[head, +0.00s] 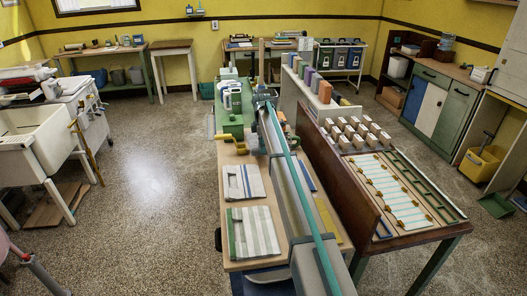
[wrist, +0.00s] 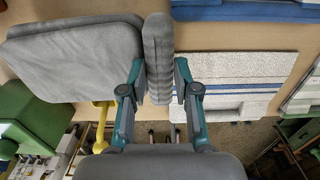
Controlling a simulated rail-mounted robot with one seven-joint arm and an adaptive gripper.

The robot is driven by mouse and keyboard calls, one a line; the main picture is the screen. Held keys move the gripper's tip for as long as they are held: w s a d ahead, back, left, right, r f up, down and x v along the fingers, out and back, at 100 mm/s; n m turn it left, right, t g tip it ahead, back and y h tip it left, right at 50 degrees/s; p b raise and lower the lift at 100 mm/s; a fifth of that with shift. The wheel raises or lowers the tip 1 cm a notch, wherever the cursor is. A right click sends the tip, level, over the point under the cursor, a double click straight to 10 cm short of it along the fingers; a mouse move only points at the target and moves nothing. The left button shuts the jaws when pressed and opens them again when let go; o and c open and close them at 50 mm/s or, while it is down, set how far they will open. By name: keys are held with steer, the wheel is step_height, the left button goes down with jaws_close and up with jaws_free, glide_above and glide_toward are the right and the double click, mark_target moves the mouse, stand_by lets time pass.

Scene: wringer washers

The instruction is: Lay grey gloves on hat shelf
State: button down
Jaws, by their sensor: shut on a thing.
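In the wrist view, my gripper (wrist: 158,85) has its teal fingers on both sides of an upright, ribbed grey piece (wrist: 158,50), which looks like part of the grey gloves. It is shut on it. A flat, rounded grey layered piece (wrist: 75,60) lies just left of it. I cannot tell whether the two are joined. In the head view my arm runs up the middle over the bench, and I cannot make out the gripper tips or gloves there. I cannot pick out the hat shelf for sure.
Folded striped cloths (head: 243,182) lie on the wooden bench (head: 230,150) below my arm. A green machine (head: 232,118) stands beyond them. A rack of coloured blocks (head: 310,78) and a tray table (head: 395,195) stand to the right. The floor (head: 150,170) at left is clear.

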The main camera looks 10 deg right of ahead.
steer(key=shift+w+d+f, duration=0.35)
steer(key=shift+w+f, duration=0.15)
steer(key=shift+f, duration=0.05)
steer(key=shift+w+d+f+p, duration=0.1)
steer(key=shift+f+p, duration=0.5)
steer(key=shift+f, duration=1.25)
steer(key=shift+f, duration=0.1)
steer(key=c, duration=0.8)
jaws_free()
steer(key=shift+c, duration=0.2)
step_height(320, 180, up, 11)
steer(key=b, duration=0.3)
steer(key=shift+o, duration=0.4)
steer(key=shift+r, duration=0.65)
